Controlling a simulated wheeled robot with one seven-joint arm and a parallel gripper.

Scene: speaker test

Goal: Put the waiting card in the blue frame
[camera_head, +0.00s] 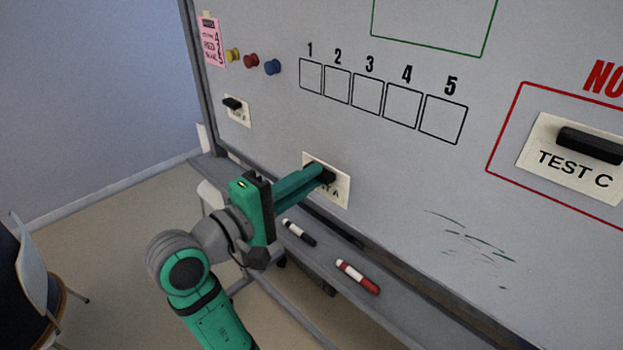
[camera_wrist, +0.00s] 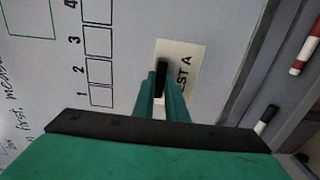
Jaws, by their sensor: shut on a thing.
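The TEST A card (camera_head: 341,190) is a cream card with a black handle, low on the whiteboard below the numbered boxes. My gripper (camera_head: 326,174) is shut on its handle, and my fingers hide part of the lettering. In the wrist view the card (camera_wrist: 183,55) looks flat against the board, with the handle (camera_wrist: 162,72) between my fingertips; I cannot tell if it is touching the board. The TEST C card (camera_head: 560,172) is inside a red frame (camera_head: 503,121) at the right. A smaller card (camera_head: 239,115) with a black handle is at the left. No blue frame shows.
A green frame (camera_head: 430,44) is at the top, above numbered boxes (camera_head: 367,97). Yellow, red and blue magnets (camera_head: 272,67) and a pink note (camera_head: 211,45) are at the upper left. A black marker (camera_head: 299,232) and a red marker (camera_head: 357,276) lie on the tray below.

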